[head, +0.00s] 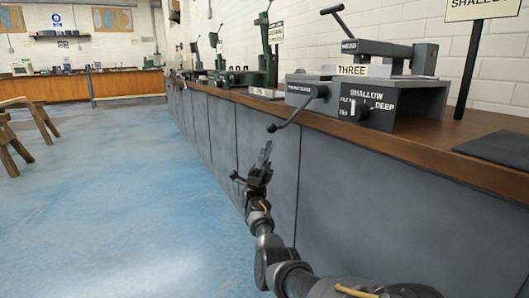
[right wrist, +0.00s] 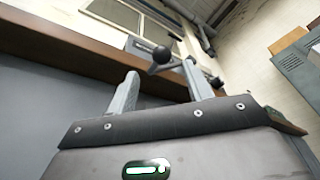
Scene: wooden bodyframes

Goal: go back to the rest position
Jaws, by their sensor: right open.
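My right gripper (head: 262,162) is raised in front of the grey cabinet front, just below the edge of the wooden counter in the head view. In the right wrist view its two fingers (right wrist: 160,92) stand apart with nothing between them. A lever with a black ball knob (head: 272,128) sticks out from the grey machine marked THREE (head: 408,88), a little above my right gripper. The ball knob (right wrist: 160,54) shows beyond the fingertips in the right wrist view, apart from them as far as I can tell. My left gripper is not in view.
The wooden counter (head: 420,136) runs along the right wall with green machines (head: 262,62) further back. A dark mat (head: 497,150) lies at its near end. Wooden trestles (head: 28,125) stand at the left. The blue floor (head: 130,200) between is clear.

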